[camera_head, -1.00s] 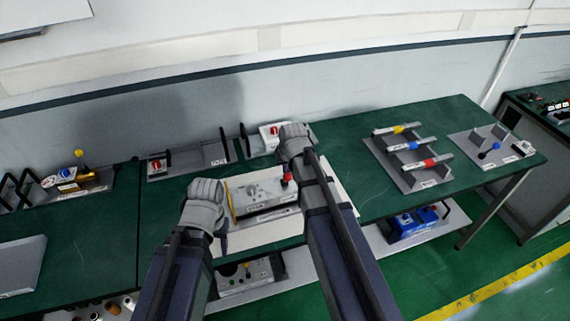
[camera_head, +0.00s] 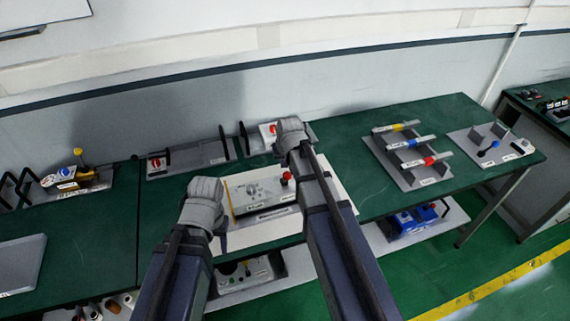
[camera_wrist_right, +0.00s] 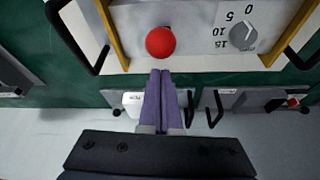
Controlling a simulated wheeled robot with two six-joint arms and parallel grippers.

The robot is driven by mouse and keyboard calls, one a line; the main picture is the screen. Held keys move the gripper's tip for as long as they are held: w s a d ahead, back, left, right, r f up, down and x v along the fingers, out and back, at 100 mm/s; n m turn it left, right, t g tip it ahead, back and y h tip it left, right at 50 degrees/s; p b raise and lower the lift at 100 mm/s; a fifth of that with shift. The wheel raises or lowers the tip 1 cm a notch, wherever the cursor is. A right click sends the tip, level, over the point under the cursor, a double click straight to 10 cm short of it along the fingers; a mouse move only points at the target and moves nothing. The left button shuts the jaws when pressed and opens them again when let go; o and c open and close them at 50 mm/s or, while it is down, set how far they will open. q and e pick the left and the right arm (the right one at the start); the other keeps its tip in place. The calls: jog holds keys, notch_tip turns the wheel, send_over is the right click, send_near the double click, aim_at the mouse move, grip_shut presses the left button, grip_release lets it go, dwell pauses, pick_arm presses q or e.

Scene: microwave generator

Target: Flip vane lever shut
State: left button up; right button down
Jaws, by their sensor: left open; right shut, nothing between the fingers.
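A grey generator box (camera_head: 262,193) stands on a white board on the green bench, with a yellow handle at its left end. A red ball knob (camera_head: 286,177), apparently the lever's end, is at its right side. In the right wrist view the red ball (camera_wrist_right: 160,42) is just beyond the tips of my right gripper (camera_wrist_right: 160,74), which is shut and empty; a small gap seems to remain. My left gripper (camera_head: 204,208) is open at the box's front left, fingers mostly hidden.
A dial (camera_wrist_right: 243,35) with numbers is beside the knob. Panels with red knobs and black handles (camera_head: 190,158) stand behind.

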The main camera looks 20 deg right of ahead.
jog(key=w+p+v, duration=0.2)
jog(key=p+v, duration=0.7)
jog(key=shift+d+r, duration=0.25)
jog(key=shift+r, duration=0.25)
jog(key=shift+f, duration=0.15)
jog(key=s+a+f+n+g+b, duration=0.2)
jog(key=s+a+f+b, duration=0.5)
jog(key=s, duration=0.3)
jog(key=s+a+f+n+g+h+b, duration=0.1)
jog(key=s+a+f+n+g+b, duration=0.1)
jog(key=s+a+f+b, duration=0.5)
jog(key=s+f+n+b, duration=0.1)
jog(key=s+f, duration=0.2)
jog(key=s, duration=0.1)
jog(key=shift+s+g, duration=0.3)
